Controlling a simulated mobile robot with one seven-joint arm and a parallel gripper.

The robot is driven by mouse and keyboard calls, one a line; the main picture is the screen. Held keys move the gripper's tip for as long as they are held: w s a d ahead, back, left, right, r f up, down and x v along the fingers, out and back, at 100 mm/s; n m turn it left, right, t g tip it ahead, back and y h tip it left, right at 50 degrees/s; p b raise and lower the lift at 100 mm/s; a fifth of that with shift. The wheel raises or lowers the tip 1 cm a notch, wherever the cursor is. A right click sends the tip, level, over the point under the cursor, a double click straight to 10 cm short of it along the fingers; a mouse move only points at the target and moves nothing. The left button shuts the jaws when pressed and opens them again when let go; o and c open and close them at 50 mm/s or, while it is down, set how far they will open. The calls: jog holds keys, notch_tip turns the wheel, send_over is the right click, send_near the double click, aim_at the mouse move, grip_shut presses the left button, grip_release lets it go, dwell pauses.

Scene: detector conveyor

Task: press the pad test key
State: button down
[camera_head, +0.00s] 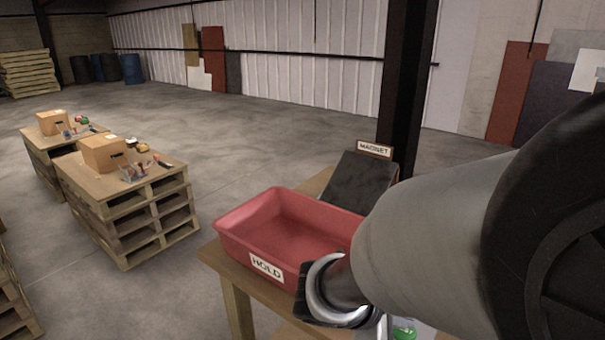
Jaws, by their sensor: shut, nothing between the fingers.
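The pad test key does not show in this view. It may be hidden behind my arm or lie below the bottom edge. My arm fills the right side and reaches down to the bottom middle, where its wrist joints show beside the red bin. My gripper's fingers are not in view. A dark sloped panel (358,184) with a sign reading MAGNET (374,149) stands at the back of the wooden table (238,277), partly behind my arm.
A red bin (232,246) labelled HOLD stands on the table, close to my wrist. A small green thing (403,328) shows at the bottom edge. A dark post (406,90) rises behind the table. Pallet stacks (165,222) with boxes stand left, across open floor.

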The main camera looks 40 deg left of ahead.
aim_at(400, 333)
jog(key=shift+f+b, duration=0.4)
dwell(0.5)
jog(key=shift+r, duration=0.15)
jog(key=shift+r+p, duration=0.65)
jog(key=shift+r, duration=0.05)
jog(key=shift+r, duration=0.1)
notch_tip(400, 333, up, 5)
jog(key=p, duration=0.4)
dwell(0.7)
